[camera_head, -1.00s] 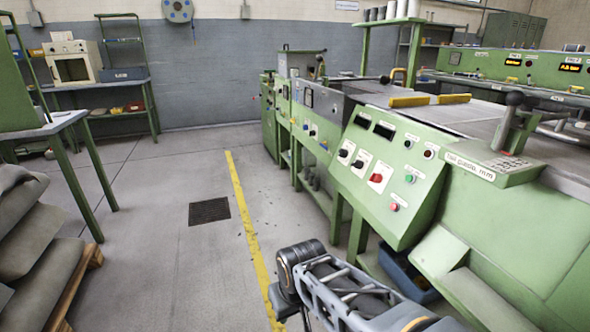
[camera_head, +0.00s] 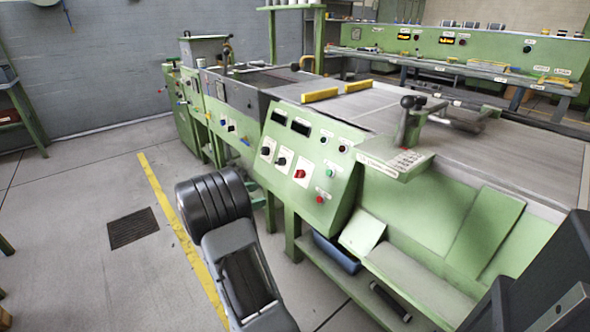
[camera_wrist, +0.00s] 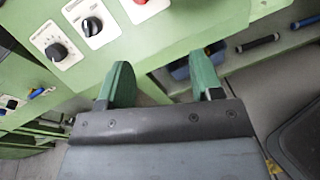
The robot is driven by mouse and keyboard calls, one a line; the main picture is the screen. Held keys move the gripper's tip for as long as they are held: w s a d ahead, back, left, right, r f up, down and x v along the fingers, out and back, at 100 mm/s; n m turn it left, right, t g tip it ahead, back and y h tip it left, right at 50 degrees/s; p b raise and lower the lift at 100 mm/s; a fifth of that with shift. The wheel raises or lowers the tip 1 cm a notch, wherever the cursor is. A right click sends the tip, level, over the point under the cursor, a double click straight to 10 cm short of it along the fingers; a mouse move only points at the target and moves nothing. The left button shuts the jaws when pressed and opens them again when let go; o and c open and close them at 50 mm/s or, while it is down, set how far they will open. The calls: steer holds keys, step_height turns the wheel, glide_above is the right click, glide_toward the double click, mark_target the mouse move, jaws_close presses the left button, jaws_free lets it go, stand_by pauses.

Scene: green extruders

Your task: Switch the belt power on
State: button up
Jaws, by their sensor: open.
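A sloped green control panel (camera_head: 308,160) is on the front of the long green belt machine. In the head view it carries two black rotary knobs (camera_head: 281,161) on white plates, a red switch (camera_head: 299,174) on a white plate, a green button (camera_head: 330,173) and a red button (camera_head: 320,199). The labels are too small to read, so I cannot tell which is the belt power. My gripper (camera_wrist: 162,82) shows in the wrist view with its two green fingers apart and nothing between them. It is just below the panel's lower part, with black knobs (camera_wrist: 55,50) upper left.
A lever with a black ball (camera_head: 407,104) stands right of the panel. A blue bin (camera_head: 335,252) sits under the machine. Free floor with a yellow line (camera_head: 172,207) and a drain grate (camera_head: 133,228) lies to the left. Another green console (camera_head: 470,48) stands behind.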

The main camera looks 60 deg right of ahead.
mark_target(295, 176)
steer(key=shift+n+h, duration=0.6)
steer(key=shift+h, duration=0.2)
steer(key=b+x, duration=0.1)
steer(key=x, duration=0.4)
steer(key=w+b+x, duration=0.1)
steer(key=x, duration=1)
steer(key=shift+w+d+r+b, duration=0.2)
steer(key=shift+d+r+b, duration=0.05)
steer(key=shift+d+b, duration=0.15)
steer(key=c, duration=0.9)
